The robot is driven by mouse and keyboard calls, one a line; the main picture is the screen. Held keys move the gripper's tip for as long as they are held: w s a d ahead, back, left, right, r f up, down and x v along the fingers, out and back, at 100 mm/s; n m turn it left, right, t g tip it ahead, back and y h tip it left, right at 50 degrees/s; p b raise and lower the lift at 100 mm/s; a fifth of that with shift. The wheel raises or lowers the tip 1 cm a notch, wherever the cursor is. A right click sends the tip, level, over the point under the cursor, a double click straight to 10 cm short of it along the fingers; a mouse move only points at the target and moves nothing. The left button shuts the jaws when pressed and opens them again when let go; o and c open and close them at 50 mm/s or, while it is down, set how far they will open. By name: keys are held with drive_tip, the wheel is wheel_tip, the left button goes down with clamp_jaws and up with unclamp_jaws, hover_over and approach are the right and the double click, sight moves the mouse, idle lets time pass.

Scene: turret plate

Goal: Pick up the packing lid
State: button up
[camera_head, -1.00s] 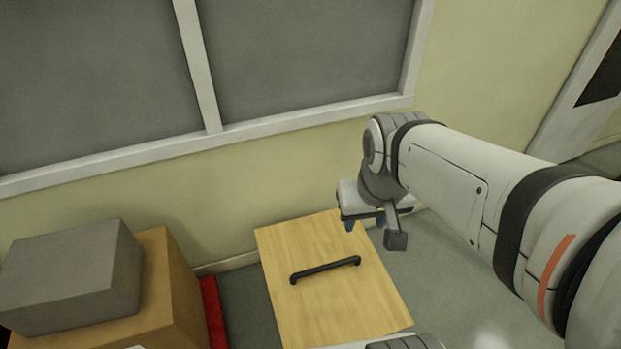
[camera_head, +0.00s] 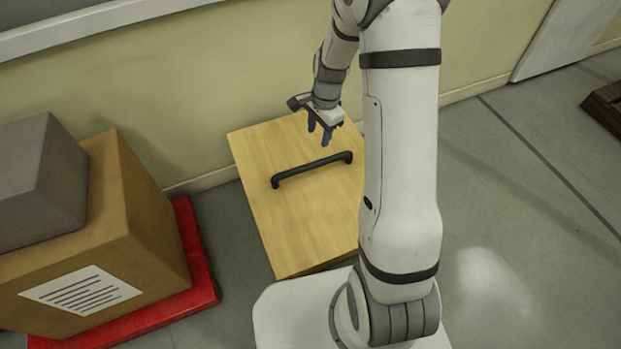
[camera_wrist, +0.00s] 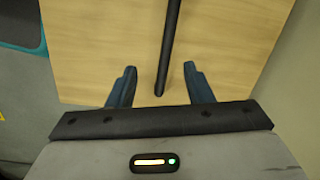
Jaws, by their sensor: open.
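The packing lid (camera_head: 286,222) is a pale wooden board with a black bar handle (camera_head: 312,169) across its top. In the wrist view the lid (camera_wrist: 107,52) fills much of the picture, and its handle (camera_wrist: 170,45) runs up from between the fingers. My gripper (camera_head: 319,139) hangs over the far part of the lid, beyond the handle in the head view. Its blue fingers are apart, one on each side of the handle's line in the wrist view (camera_wrist: 160,84). Nothing is between them that I can see gripped. My arm covers the lid's right side.
At left a brown carton (camera_head: 120,215) with a white label carries a grey box (camera_head: 38,180) and stands on a red base (camera_head: 198,258). A wall (camera_head: 190,110) stands close behind the lid. Grey floor (camera_head: 520,220) is open at right.

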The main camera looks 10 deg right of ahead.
sight(314, 163)
drive_tip(key=f+b, duration=0.1)
drive_tip(key=f, duration=0.3)
drive_tip(key=w+f+m+b, duration=0.1)
drive_tip(key=f, duration=0.3)
drive_tip(key=w+f+m+b, duration=0.1)
drive_tip(key=f, duration=0.3)
drive_tip(key=shift+d+f, duration=0.1)
drive_tip(key=shift+f, duration=0.15)
drive_tip(key=f+b, duration=0.1)
drive_tip(key=f, duration=0.1)
drive_tip(key=a+f+b, duration=0.1)
drive_tip(key=f+b, duration=0.1)
drive_tip(key=f, duration=0.1)
drive_tip(key=shift+w+f, duration=0.1)
drive_tip(key=shift+f, duration=0.1)
drive_tip(key=shift+r, duration=0.1)
drive_tip(key=shift+c, duration=0.5)
clamp_jaws()
drive_tip(key=shift+g, duration=0.3)
